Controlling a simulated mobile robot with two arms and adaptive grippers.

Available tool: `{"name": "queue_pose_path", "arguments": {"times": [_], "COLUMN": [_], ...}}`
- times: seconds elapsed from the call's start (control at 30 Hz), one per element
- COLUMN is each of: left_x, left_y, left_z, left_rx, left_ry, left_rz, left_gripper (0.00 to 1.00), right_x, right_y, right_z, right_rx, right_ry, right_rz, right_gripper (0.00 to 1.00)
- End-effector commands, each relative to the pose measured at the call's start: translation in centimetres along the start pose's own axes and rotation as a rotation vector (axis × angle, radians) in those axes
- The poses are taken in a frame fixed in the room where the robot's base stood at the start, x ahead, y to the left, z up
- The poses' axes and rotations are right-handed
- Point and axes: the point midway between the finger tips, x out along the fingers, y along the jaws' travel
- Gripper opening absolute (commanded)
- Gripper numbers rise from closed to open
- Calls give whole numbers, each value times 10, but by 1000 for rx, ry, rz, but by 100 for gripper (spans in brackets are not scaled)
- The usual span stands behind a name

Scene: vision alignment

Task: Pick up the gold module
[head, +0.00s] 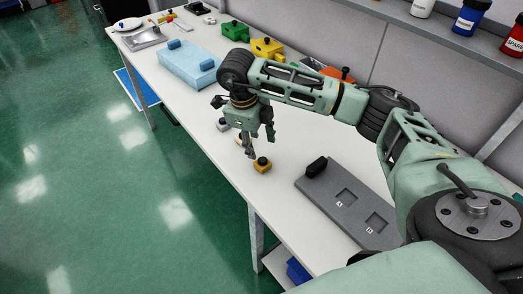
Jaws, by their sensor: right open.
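The gold module (262,166) is a small gold block with a dark knob on top. It sits on the white table near its front edge. My right gripper (250,147) points down just behind and left of the gold module. It is open and appears empty; whether a finger touches the module cannot be told. My left gripper is not in view.
A small grey module (222,125) stands beside my right gripper. A grey tray (318,197) with square recesses and a black block (316,167) lies to the right. A blue block (188,66), a green part (235,31) and a yellow part (267,48) stand farther back.

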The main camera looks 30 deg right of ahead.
Motion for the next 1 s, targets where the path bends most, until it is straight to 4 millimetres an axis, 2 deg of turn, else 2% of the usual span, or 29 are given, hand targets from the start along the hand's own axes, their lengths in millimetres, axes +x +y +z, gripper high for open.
{"name": "queue_pose_path", "arguments": {"times": [0.1,0.17,0.3,0.4,0.47,0.7,0.77,0.83,1.0], "left_x": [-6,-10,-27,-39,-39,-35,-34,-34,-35], "left_y": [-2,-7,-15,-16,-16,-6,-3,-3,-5], "left_z": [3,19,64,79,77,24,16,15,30], "left_rx": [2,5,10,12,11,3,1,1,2], "left_ry": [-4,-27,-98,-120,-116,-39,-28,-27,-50], "left_rz": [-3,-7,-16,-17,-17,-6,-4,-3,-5], "left_gripper": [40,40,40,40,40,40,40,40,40], "right_x": [12,19,35,50,60,73,73,73,73], "right_y": [1,2,4,7,6,7,7,7,7], "right_z": [-2,-2,-5,-6,-5,-4,-4,-4,-4], "right_rx": [-1,-1,-2,-2,-1,-3,-3,-3,-2], "right_ry": [5,3,6,5,3,-1,-1,-1,-1], "right_rz": [3,3,4,4,4,3,3,3,3], "right_gripper": [46,46,46,46,46,46,46,45,30]}}
